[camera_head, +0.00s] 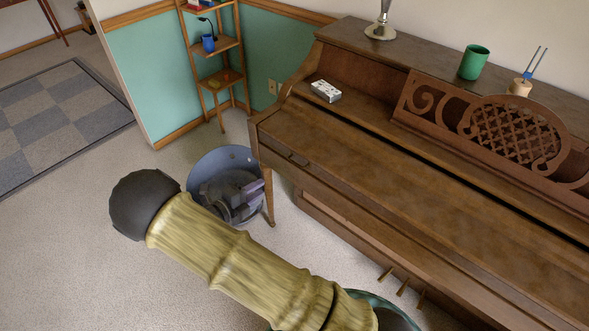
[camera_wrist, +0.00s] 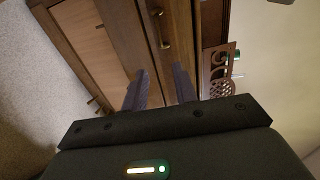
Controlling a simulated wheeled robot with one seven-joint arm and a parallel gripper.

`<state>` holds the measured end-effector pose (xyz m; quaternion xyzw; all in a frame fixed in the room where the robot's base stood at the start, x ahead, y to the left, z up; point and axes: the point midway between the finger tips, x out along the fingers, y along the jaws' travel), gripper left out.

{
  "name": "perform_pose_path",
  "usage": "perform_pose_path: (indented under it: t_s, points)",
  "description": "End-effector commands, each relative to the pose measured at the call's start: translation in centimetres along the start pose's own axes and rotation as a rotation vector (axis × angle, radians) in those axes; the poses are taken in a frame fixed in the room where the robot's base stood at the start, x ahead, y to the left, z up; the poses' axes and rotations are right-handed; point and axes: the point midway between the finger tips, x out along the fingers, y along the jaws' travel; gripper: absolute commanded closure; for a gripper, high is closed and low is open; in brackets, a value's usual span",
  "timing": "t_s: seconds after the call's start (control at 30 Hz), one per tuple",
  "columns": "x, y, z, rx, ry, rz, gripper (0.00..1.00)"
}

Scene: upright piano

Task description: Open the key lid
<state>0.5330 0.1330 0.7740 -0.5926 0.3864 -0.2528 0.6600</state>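The brown key lid (camera_head: 400,170) of the upright piano (camera_head: 330,60) is down, its flat top covering the keys. In the wrist view a brass handle (camera_wrist: 160,28) shows on the brown wood, ahead of my gripper's fingertips. My gripper (camera_wrist: 158,70) is open, with nothing between its two fingers, and appears apart from the handle. The keys are hidden. My arm crosses the lower part of the head view, in front of the piano.
A white box (camera_head: 326,91) rests on the piano's left end. A green cup (camera_head: 473,62) and a tan holder (camera_head: 519,87) stand on top. A round blue-grey thing (camera_head: 212,165), partly hidden, is by the left leg. A wooden shelf (camera_head: 222,78) stands behind.

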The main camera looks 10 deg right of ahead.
Motion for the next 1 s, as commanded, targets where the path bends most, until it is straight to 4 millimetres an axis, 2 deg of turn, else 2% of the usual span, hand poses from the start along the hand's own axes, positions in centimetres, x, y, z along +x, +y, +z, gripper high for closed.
perform_pose_path:
  t_s: [0.27, 1.0]
  points:
    - [1.5, 0.0, 0.0, -0.002, 0.001, 0.002, 0.72]
    - [14.3, 0.0, -0.1, -0.003, 0.001, 0.001, 0.72]
